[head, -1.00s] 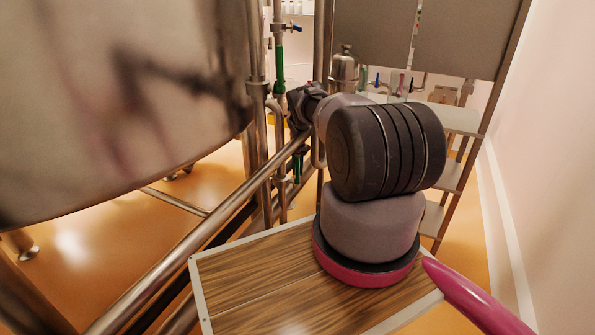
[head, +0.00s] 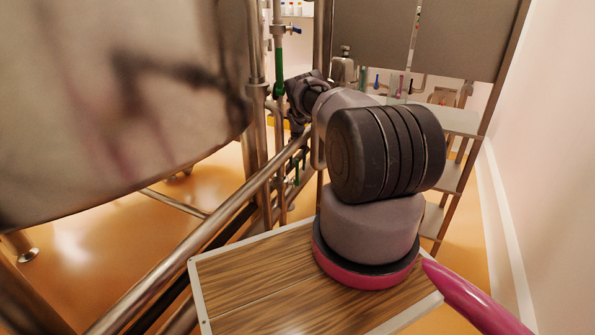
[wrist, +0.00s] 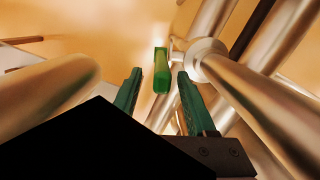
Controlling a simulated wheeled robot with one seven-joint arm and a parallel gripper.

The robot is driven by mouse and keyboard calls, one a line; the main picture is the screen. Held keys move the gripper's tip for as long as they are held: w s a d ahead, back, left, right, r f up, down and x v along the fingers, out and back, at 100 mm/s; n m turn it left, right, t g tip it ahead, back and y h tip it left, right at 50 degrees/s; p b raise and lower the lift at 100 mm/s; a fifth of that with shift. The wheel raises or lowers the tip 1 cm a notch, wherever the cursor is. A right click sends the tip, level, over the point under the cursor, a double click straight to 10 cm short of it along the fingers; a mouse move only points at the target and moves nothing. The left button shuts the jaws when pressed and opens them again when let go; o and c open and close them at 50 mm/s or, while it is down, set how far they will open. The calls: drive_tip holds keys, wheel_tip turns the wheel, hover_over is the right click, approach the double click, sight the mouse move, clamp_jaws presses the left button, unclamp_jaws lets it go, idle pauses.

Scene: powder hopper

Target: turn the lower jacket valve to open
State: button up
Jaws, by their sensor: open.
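A bright green valve handle (wrist: 161,75) shows in the wrist view beside a steel pipe and its round fitting. My gripper (wrist: 160,74) is open, with one dark green finger on each side of the handle in the picture. The handle appears between and just past the fingertips; I cannot tell how deep it sits or whether a finger touches it. In the head view, small green parts (head: 298,168) show low beside the upright pipe, below my dark wrist; handle and fingers are hard to separate there. Another green handle (head: 279,76) is higher on that pipe.
A large steel vessel (head: 110,100) fills the left of the head view. Steel frame bars (head: 215,235) and upright pipes stand close around my forearm. A shelf rack (head: 455,120) stands at right.

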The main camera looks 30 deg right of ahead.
wheel_tip(320, 180, up, 8)
drive_tip(key=shift+w+d+f, duration=0.15)
drive_tip(key=shift+w+d, duration=0.1)
drive_tip(key=shift+w, duration=0.15)
idle(0.4)
